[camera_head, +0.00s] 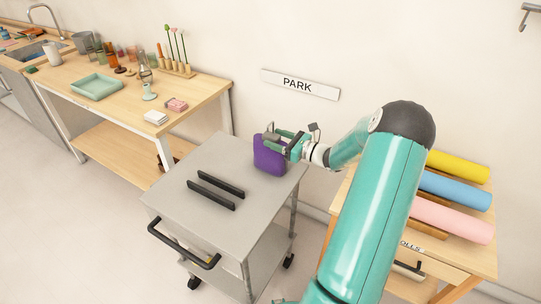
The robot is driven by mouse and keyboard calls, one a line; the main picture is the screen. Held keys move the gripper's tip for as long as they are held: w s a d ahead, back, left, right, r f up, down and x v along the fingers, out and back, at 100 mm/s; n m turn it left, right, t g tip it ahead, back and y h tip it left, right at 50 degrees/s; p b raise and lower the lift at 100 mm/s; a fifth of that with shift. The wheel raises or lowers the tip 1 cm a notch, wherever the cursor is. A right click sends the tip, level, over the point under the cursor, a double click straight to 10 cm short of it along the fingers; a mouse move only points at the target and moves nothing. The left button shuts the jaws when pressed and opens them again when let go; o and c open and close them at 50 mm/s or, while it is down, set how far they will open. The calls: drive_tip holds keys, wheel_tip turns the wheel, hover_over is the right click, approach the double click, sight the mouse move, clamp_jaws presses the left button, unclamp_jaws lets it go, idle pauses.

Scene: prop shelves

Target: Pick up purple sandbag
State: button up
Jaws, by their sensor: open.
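The purple sandbag (268,158) stands near the back right corner of the grey cart's top (215,157). My gripper (272,138) is at the upper part of the sandbag, reaching in from the right. Its jaws are open, with parts of them showing at the bag's top and right side. Whether the fingers touch the bag cannot be told. My teal arm comes from the lower right and covers the area right of the cart.
Two black bars (216,190) lie on the cart top, and a black handle (184,248) is at its front. A wooden table (200,92) with a tray and small items stands left. Yellow, blue and pink rolls (455,188) lie on a wooden cabinet at right. A PARK sign is on the wall.

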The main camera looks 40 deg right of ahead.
drive_tip(key=shift+w+a, duration=0.15)
drive_tip(key=shift+w, duration=0.3)
clamp_jaws()
idle(1.0)
drive_tip(key=shift+r, duration=0.15)
